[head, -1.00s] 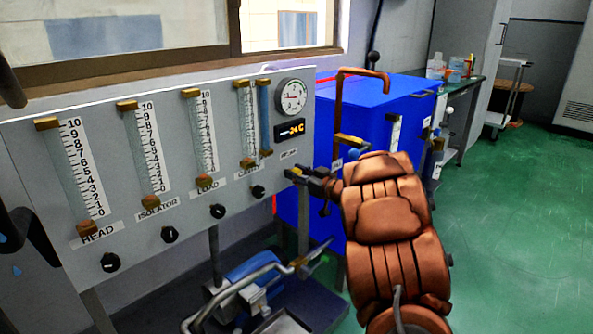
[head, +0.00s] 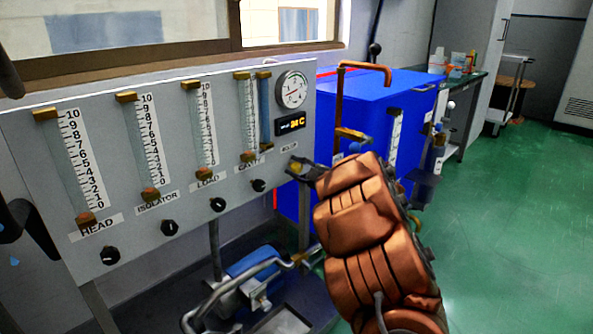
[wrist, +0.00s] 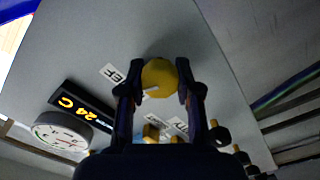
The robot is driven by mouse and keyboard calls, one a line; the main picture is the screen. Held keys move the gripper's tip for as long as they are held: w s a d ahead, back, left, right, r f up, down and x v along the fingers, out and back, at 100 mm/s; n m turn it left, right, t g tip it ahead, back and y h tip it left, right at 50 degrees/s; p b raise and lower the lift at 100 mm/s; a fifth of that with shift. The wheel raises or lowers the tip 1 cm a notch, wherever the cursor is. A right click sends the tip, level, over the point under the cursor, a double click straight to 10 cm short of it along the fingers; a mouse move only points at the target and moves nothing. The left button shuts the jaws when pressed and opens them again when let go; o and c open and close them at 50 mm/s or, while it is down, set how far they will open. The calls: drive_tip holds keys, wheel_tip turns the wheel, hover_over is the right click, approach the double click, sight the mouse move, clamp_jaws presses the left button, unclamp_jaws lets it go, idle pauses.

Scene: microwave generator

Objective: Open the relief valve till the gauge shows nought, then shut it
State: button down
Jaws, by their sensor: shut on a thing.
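The relief valve is a round yellow knob (wrist: 158,73) on the grey panel, beside a label of which "EF" can be read in the wrist view. My gripper (wrist: 159,84) is shut on this knob, one finger on each side. In the head view my gripper (head: 300,168) is at the panel's lower right, and the yellow knob (head: 294,166) shows just past its fingertips. The round gauge (head: 292,90) is at the panel's upper right. It also shows at the lower left of the wrist view (wrist: 62,132). Its needle is too small to read surely.
A display (head: 290,125) reading 24 C sits under the gauge. Several flow tubes and black knobs (head: 218,204) line the panel to the left. A blue tank (head: 400,90) with a copper pipe (head: 340,100) stands behind my arm. Green floor is clear at right.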

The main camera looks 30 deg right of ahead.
drive_tip(key=shift+n, duration=0.6)
drive_tip(key=c, duration=0.8)
unclamp_jaws()
drive_tip(key=v, duration=1.2)
